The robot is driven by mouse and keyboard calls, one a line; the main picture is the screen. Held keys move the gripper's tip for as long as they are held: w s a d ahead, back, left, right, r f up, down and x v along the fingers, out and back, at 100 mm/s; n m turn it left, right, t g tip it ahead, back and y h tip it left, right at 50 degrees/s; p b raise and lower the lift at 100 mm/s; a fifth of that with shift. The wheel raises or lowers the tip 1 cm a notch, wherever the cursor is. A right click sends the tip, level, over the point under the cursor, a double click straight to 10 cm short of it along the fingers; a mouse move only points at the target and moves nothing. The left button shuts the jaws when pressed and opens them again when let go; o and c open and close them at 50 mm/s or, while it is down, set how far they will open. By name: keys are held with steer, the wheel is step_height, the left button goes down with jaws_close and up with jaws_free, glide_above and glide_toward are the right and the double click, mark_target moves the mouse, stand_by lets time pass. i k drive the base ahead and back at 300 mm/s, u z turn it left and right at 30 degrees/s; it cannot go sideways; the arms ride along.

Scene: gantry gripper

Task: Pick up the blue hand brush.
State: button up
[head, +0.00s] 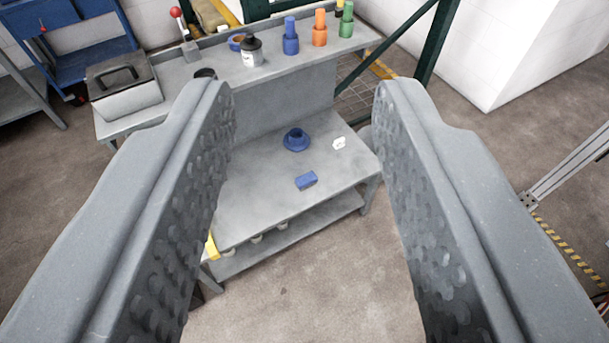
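My gripper (303,98) is open and empty, with its two grey fingers wide apart on the left and right of the head view. Between the fingers, well beyond their tips, is a grey workbench (268,200). A small blue block-shaped thing (306,180) lies on its lower front surface. It may be the blue hand brush, but it is too small to make out bristles or a handle. A round blue flanged part (296,140) sits behind it. Nothing touches the fingers.
A small white object (339,142) lies right of the round part. The raised back shelf holds blue (290,42), orange (320,34) and green (346,24) pieces and a dark-topped bottle (251,52). A grey toolbox (124,86) stands at left. Floor (300,300) in front is clear.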

mark_target(303, 181)
steer(key=i, duration=0.85)
